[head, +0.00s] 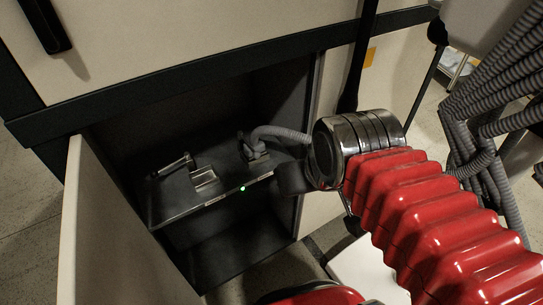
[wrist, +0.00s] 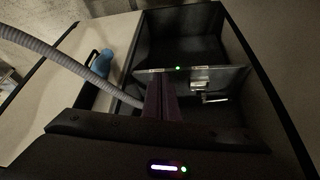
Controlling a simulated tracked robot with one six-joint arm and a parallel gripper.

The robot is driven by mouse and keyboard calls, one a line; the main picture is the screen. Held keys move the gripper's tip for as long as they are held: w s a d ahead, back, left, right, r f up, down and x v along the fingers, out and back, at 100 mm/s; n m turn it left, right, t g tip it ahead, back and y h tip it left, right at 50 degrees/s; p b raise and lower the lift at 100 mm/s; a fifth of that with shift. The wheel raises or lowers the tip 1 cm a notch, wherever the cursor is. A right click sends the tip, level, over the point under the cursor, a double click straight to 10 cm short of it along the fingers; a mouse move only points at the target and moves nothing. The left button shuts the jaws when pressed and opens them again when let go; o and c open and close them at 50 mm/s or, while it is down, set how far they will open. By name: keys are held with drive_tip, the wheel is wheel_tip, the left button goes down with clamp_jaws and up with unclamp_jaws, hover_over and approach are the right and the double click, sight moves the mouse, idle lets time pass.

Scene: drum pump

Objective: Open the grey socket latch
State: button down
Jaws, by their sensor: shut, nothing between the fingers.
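A grey metal fitting (head: 203,180) with a bar-like lever (head: 172,167) beside it sits on the dark unit inside the open cabinet. The fitting (wrist: 197,86) and lever (wrist: 214,99) also show in the wrist view, right of my gripper. I cannot tell for sure which part is the latch. A ribbed grey hose (head: 280,132) ends in a dark connector (head: 254,147) on the same unit, right of the fitting. My gripper (wrist: 160,88) is shut and empty, over the unit near its lit edge. Its fingers hide the hose end in the wrist view.
The cabinet door (head: 110,235) stands open at the left. A green light (head: 242,188) glows on the unit's front edge. The cabinet's side walls hem in the unit. A blue object (wrist: 101,63) lies by a black handle outside, at the left in the wrist view.

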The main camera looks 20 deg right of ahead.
drive_tip(key=w+a+f+m+g+y, duration=0.1)
drive_tip(key=w+a+f+g+y, duration=0.15)
drive_tip(key=f+y, duration=0.25)
drive_tip(key=w+a+f+m+g+y, duration=0.1)
drive_tip(key=w+f+g+y, duration=0.15)
drive_tip(key=f+y, duration=0.2)
drive_tip(key=w+d+f+m+t, duration=0.3)
drive_tip(key=w+d+t, duration=0.3)
drive_tip(key=d, duration=0.1)
drive_tip(key=w+d+f+m+t+y, duration=0.1)
drive_tip(key=w+d+f+m+t, duration=0.2)
drive_tip(key=w+d+t, duration=0.3)
drive_tip(key=shift+w+d+f, duration=0.55)
drive_tip(key=shift+d+f, duration=0.2)
drive_tip(key=shift+d, duration=0.3)
drive_tip(key=shift+a, duration=0.1)
drive_tip(key=s+a+x, duration=0.1)
drive_tip(key=a+x, duration=0.1)
drive_tip(key=x, duration=1)
drive_tip(key=shift+a+f, duration=0.25)
drive_tip(key=shift+a, duration=0.05)
